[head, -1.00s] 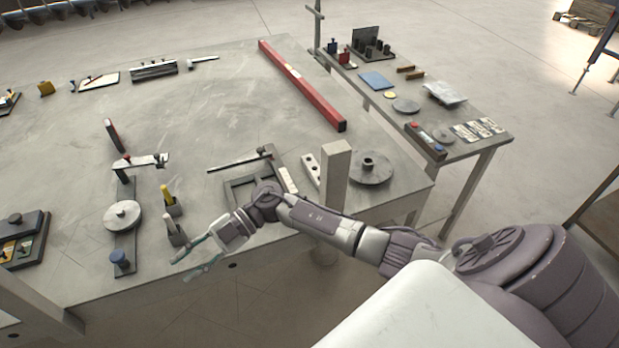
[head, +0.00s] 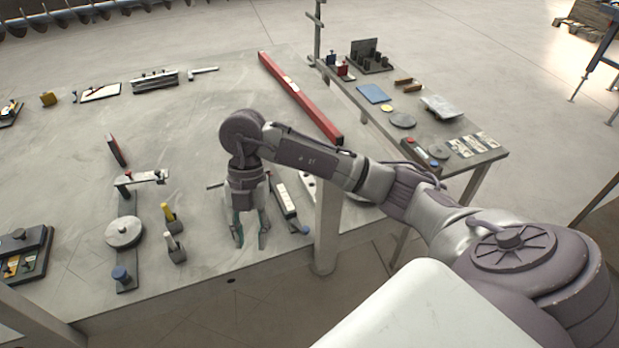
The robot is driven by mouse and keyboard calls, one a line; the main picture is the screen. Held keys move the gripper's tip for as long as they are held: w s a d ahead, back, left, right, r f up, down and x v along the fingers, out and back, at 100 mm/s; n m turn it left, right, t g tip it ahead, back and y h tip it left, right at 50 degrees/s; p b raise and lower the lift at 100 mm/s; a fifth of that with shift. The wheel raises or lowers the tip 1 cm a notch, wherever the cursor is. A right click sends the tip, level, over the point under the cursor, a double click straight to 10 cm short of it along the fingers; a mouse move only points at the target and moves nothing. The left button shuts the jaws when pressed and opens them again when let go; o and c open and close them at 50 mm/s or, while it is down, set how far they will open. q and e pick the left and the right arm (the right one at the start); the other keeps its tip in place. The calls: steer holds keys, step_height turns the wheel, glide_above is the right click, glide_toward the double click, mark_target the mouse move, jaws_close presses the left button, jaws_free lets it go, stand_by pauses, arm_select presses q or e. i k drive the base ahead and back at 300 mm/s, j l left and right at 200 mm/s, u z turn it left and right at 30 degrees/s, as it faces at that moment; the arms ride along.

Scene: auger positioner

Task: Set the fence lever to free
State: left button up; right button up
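My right gripper (head: 250,241) points down near the front edge of the large table, with its two fingers apart and nothing seen between them. I cannot tell which lever is the fence lever; no labels are readable. My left gripper is not in view.
A long red beam (head: 300,95) lies at the table's back right. The table's middle (head: 190,120) is clear.

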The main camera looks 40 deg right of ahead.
mark_target(306, 230)
steer(key=i+l, duration=0.15)
steer(key=l, duration=0.25)
steer(key=i+l, duration=0.1)
steer(key=l, duration=0.25)
steer(key=i+l, duration=0.15)
steer(key=l, duration=0.25)
